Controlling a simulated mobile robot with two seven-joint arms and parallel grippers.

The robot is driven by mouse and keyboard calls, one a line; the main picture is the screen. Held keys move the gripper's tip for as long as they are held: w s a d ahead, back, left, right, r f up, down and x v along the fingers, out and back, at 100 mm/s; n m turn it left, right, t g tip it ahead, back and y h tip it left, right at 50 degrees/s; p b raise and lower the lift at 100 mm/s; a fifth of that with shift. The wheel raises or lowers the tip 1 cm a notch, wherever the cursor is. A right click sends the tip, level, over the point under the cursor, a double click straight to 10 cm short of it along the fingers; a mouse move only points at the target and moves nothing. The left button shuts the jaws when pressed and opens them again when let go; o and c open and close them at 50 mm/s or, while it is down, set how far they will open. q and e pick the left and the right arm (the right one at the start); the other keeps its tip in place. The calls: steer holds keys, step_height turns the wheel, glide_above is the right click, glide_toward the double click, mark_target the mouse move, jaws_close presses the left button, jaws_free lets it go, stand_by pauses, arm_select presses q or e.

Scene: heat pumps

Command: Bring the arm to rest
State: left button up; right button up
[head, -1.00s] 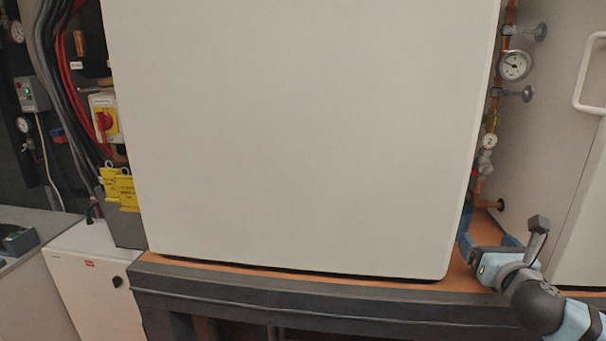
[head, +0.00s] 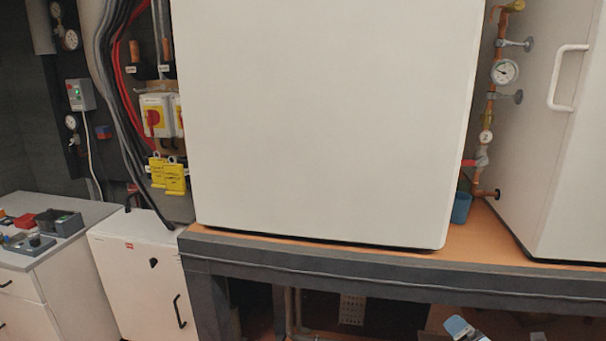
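The task's object is my own arm. A small light-blue and grey piece (head: 460,327), most likely part of my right arm, shows at the bottom edge right of centre in the head view, below the front edge of the bench. The rest of that arm is cut off by the frame, and I see no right gripper fingers. My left arm and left gripper are not in view.
A large white cabinet (head: 325,120) stands on an orange-topped bench (head: 480,243). To its right are copper piping with a gauge (head: 504,72), a blue cup (head: 461,207) and another white cabinet (head: 560,150). Yellow tags (head: 170,175) hang at left, above a low white cabinet (head: 140,270).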

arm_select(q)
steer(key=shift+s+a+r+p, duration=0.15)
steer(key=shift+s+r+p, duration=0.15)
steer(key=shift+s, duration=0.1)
arm_select(e)
steer(key=s+a+f+m+g+y, duration=0.1)
steer(key=s+a+f+m, duration=0.6)
steer(key=s+f+m, duration=0.4)
steer(key=s+a+f+m+g+y, duration=0.2)
steer(key=s+a+f+m, duration=0.5)
steer(key=s+f+m, duration=0.4)
steer(key=shift+s+a+g, duration=0.3)
steer(key=shift+s, duration=0.05)
